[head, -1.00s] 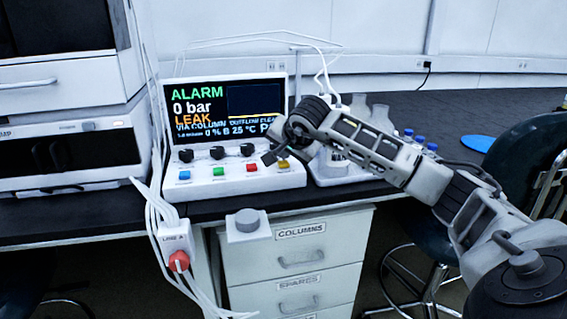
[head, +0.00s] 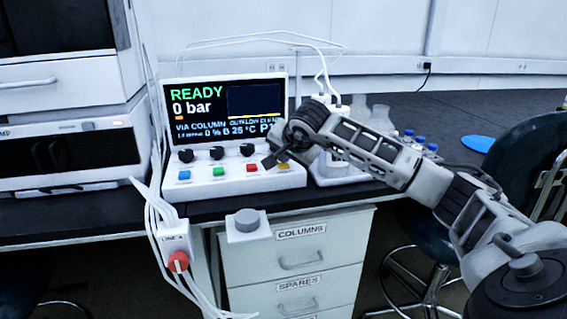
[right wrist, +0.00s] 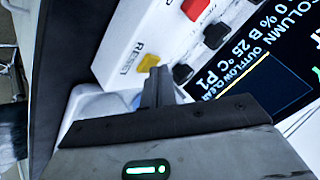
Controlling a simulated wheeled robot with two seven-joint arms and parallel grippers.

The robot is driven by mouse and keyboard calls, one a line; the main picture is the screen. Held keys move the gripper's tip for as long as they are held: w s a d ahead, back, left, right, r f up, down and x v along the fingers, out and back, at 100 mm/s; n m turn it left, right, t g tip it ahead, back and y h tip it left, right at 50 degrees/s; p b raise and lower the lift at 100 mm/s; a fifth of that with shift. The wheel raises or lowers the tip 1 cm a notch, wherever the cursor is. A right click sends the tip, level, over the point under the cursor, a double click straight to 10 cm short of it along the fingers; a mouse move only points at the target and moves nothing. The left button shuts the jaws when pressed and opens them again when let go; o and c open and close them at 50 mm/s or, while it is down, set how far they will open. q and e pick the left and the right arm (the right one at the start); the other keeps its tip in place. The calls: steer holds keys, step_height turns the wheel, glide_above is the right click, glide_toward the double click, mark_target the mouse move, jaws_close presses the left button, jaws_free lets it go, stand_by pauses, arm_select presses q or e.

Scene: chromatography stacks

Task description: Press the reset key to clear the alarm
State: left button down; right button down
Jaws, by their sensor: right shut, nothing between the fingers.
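The control unit (head: 225,187) stands on the bench with a lit screen (head: 198,105) reading READY and 0 bar in the head view. The yellow reset key (right wrist: 148,62) is at the right end of its key row, labelled RESET in the right wrist view; in the head view the yellow key (head: 285,168) shows partly beside my gripper. My right gripper (head: 270,160) is shut and empty, its fingertips (right wrist: 160,76) close to the yellow key. I cannot tell whether they touch it. My left gripper is out of view.
Blue (head: 184,175), green (head: 219,171) and red (head: 252,168) keys share the row, under several black knobs. A valve box with a red knob (head: 178,262) and tubes hangs at the front left. Bottles (head: 380,118) stand behind my right arm.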

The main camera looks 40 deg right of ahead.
mark_target(285, 166)
steer(key=shift+r+p, duration=0.9)
steer(key=shift+r, duration=0.05)
step_height(285, 166, up, 5)
steer(key=p, duration=0.4)
